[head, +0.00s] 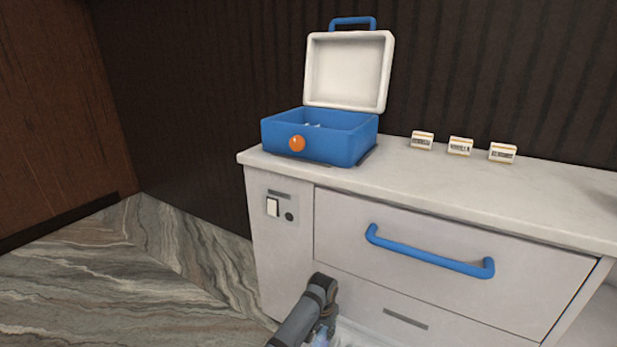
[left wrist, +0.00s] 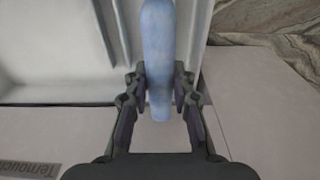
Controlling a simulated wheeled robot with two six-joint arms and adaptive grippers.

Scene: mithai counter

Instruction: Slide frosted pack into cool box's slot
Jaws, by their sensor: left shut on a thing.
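The frosted pack (left wrist: 157,45) is a pale blue, rounded bar. My left gripper (left wrist: 160,92) is shut on its near end, one finger on each side, and the pack points away from the wrist. In the head view my left gripper (head: 321,325) is low in front of the counter, with a bit of pale blue at the bottom edge. The cool box (head: 340,148) is blue and stands on the counter's left end. Its white lid (head: 346,72) is open and upright. Small pale shapes show inside; its slot cannot be made out. My right gripper is out of view.
A white open compartment (head: 365,338) lies at the bottom by the gripper; its ribbed inside (left wrist: 60,45) shows in the left wrist view. A closed drawer with a blue handle (head: 430,252) is above. Three small label blocks (head: 460,146) stand right of the box. Clear countertop (head: 560,190) lies further right.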

